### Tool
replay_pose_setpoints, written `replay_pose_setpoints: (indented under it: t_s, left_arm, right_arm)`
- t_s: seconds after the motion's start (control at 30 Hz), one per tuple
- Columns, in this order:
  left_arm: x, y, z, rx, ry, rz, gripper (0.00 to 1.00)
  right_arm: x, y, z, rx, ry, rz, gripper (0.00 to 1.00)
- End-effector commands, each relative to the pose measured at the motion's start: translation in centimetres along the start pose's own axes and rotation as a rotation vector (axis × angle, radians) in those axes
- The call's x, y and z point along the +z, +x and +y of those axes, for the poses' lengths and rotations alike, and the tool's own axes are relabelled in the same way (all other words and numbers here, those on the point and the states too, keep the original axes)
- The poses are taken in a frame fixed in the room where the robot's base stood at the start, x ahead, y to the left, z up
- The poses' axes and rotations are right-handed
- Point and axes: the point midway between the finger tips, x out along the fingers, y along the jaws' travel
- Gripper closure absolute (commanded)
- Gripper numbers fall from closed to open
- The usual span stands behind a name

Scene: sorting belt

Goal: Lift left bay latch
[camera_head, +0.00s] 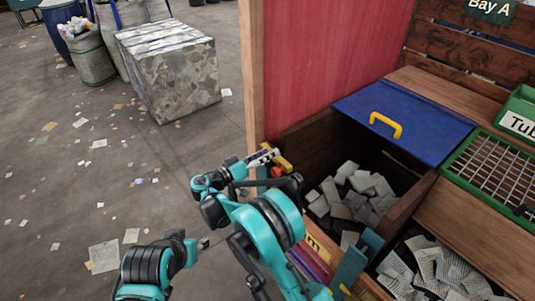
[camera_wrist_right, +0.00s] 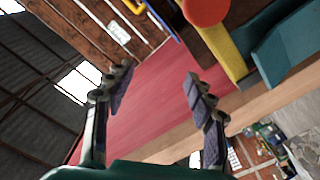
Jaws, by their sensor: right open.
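The latch appears as a yellow bar (camera_head: 284,163) with a red knob (camera_head: 276,172) at the near left corner of the open bay. In the right wrist view, the red knob (camera_wrist_right: 205,11) and yellow bar (camera_wrist_right: 222,50) are at the top, beyond the right fingertip. My right gripper (camera_head: 265,157) is beside the latch; its fingers (camera_wrist_right: 158,88) are spread wide with nothing between them. Whether it touches the latch is unclear. My left arm (camera_head: 150,264) enters at the bottom left; only a small dark end shows, too unclear to read its jaws.
A blue lid (camera_head: 390,115) with a yellow handle (camera_head: 384,125) lies behind the open wooden bin (camera_head: 307,135) of grey pieces. A red panel (camera_head: 330,55) stands behind. A green-framed grid (camera_head: 495,165) is at right. The littered floor at left is open up to a bale (camera_head: 170,75).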

Motion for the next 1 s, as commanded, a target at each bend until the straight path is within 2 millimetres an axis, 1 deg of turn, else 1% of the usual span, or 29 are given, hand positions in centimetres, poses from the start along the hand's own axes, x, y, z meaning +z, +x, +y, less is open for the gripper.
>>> replay_pose_setpoints:
  t_s: [0.2, 0.3, 0.4, 0.57, 1.0]
  left_arm:
    - [0.0, 0.0, 0.0, 0.000, 0.000, 0.000, 0.60]
    - [0.0, 0.0, 0.0, 0.000, 0.000, 0.000, 0.60]
    - [0.0, 0.0, 0.0, 0.000, 0.000, 0.000, 0.60]
    - [0.0, 0.0, 0.0, 0.000, 0.000, 0.000, 0.60]
    - [0.0, 0.0, 0.0, 0.000, 0.000, 0.000, 0.60]
  right_arm:
    - [0.0, -3.7, -0.1, -0.003, 0.000, 0.002, 0.45]
    - [0.0, -5.3, -0.1, -0.002, 0.000, 0.002, 0.45]
    - [0.0, -6.3, -0.1, -0.001, 0.000, 0.001, 0.45]
    - [0.0, -7.0, 0.0, 0.000, 0.000, 0.000, 0.45]
    - [0.0, -6.8, 0.1, -0.001, -0.003, -0.003, 0.45]
